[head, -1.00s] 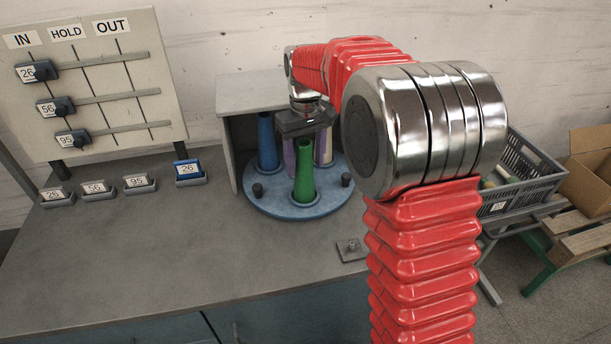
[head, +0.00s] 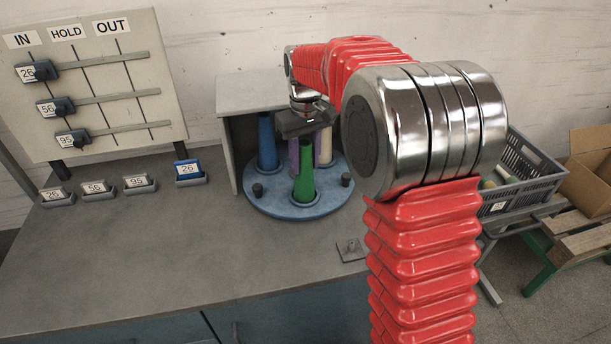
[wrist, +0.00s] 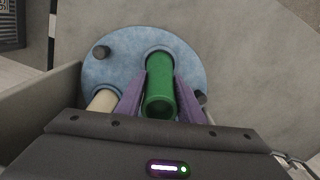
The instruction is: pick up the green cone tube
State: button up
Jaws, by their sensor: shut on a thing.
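The green cone tube (head: 304,172) stands upright at the front of the round blue turntable (head: 262,200). In the wrist view, the green cone tube (wrist: 159,86) is between the two purple fingers of my gripper (wrist: 160,95), which are shut on its upper part. The tube's open top end faces the wrist camera. In the head view, my gripper (head: 304,140) is over the tube, and its body and the tube hide part of the fingers. The tube's base still appears to be at the turntable; I cannot tell any gap.
A blue tube (head: 267,142) and a cream tube (head: 325,147) stand behind on the turntable. Black knobs (head: 258,190) stick up at its rim. A grey housing (head: 231,152) encloses the back. The bench's front left is clear. A grey crate (head: 535,178) stands at right.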

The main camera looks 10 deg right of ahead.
jog(key=c, duration=0.3)
notch_tip(320, 180, up, 10)
dwell(0.7)
dwell(0.5)
